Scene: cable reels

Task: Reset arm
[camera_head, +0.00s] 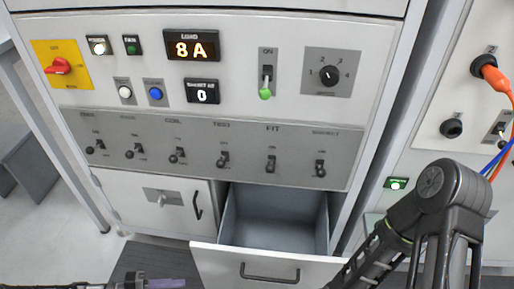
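My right arm (447,190) comes in at the lower right. It is bent, with a dark link running down and left past the right side of an open drawer (270,262). Its gripper is not in view, below the bottom edge. Part of my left arm shows at the bottom left edge, with what looks like its gripper (150,284) and a dull purple piece at its end. It is cut off by the frame, so I cannot tell if it is open or shut, or whether the purple piece is held.
The drawer is pulled out from the grey control cabinet (230,105) and looks empty inside. A closed door (160,203) is to its left. The panel has a red knob (58,66), a dial (330,75) and several toggle switches. An orange plug (490,72) with cables is at the right.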

